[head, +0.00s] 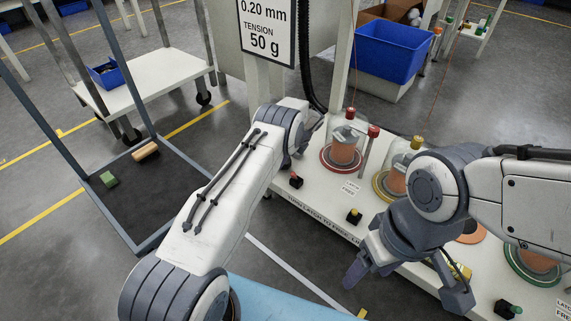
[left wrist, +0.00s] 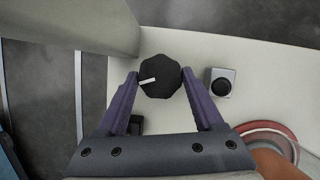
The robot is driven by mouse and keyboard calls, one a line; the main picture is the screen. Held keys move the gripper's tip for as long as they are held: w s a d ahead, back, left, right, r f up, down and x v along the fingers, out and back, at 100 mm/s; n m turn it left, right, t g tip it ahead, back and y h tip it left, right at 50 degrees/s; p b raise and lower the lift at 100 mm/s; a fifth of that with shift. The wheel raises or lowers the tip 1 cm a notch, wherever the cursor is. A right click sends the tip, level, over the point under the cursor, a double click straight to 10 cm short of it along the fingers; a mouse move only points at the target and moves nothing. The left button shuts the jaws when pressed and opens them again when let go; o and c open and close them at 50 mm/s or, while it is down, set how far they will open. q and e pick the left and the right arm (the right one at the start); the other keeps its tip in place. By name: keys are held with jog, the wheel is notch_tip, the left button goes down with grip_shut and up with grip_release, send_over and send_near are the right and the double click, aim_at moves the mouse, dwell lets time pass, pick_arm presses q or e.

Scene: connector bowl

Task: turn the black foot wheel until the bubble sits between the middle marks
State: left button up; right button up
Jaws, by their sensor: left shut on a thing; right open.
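The black foot wheel (left wrist: 164,84) shows in the left wrist view, a many-sided black knob with a white mark pointing left and slightly down. My left gripper (left wrist: 160,74) is shut on it, one finger on each side. In the head view my left arm hides that gripper and the wheel. A small grey block with a dark round face (left wrist: 221,84) stands right of the wheel; I cannot make out a bubble or marks in it. My right gripper (head: 408,287) is open and empty over the front of the white bench.
A sign (head: 267,30) stands behind. A blue bin (head: 394,50) is at the back right.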

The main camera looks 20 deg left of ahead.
pick_arm(q)
jog(key=shift+n+g+b, duration=0.4)
jog(key=shift+n+b, duration=0.5)
jog(key=shift+b, duration=0.2)
